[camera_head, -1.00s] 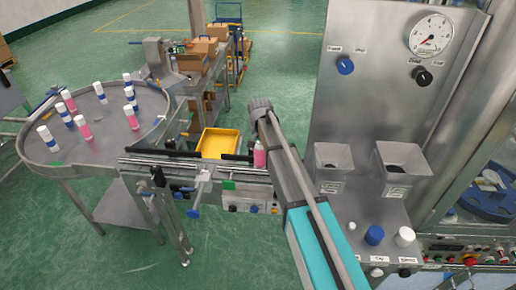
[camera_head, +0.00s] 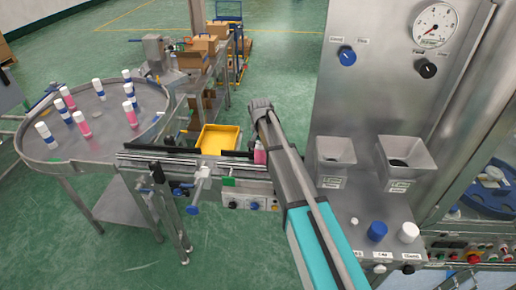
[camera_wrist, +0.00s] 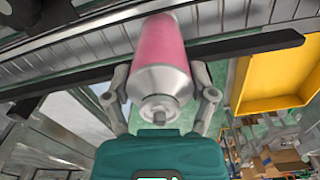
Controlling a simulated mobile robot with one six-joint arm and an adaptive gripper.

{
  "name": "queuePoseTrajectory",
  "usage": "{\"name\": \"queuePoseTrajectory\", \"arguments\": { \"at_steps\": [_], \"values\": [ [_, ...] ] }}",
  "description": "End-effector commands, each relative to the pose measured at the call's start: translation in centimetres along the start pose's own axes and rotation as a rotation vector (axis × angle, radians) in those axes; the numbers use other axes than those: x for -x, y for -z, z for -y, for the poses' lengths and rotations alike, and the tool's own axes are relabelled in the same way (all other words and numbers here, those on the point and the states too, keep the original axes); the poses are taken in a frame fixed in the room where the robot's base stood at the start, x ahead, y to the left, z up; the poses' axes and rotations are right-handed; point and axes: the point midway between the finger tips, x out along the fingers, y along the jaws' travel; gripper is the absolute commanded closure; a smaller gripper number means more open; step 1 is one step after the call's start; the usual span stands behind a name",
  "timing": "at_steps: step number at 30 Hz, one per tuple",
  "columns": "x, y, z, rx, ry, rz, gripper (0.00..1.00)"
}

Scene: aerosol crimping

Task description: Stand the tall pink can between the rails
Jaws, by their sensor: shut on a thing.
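The tall pink can (camera_wrist: 160,45) fills the upper middle of the wrist view, with its silver shoulder and valve toward the camera. My gripper (camera_wrist: 160,92) is shut on it, one finger on each side. In the head view the can (camera_head: 260,154) shows beside my arm at the conveyor's right end and looks upright; the arm hides part of it. A black rail (camera_head: 185,153) runs along the conveyor (camera_head: 200,168). In the wrist view a dark rail (camera_wrist: 255,45) passes behind the can. I cannot tell whether the can's base touches the belt.
A yellow tray (camera_head: 222,137) lies just behind the conveyor. A round table (camera_head: 105,143) at the left bears several pink and blue-banded cans. A steel panel with a gauge (camera_head: 436,25) and two hoppers (camera_head: 335,153) stand close at the right of my arm.

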Motion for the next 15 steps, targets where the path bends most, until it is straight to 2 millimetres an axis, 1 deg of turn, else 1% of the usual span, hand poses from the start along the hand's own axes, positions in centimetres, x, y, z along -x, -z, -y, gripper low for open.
{"name": "queuePoseTrajectory", "arguments": {
  "at_steps": [15],
  "values": [
    [-0.38, 0.0, -0.03, -0.001, 0.0, 0.0, 0.88]
  ]
}}
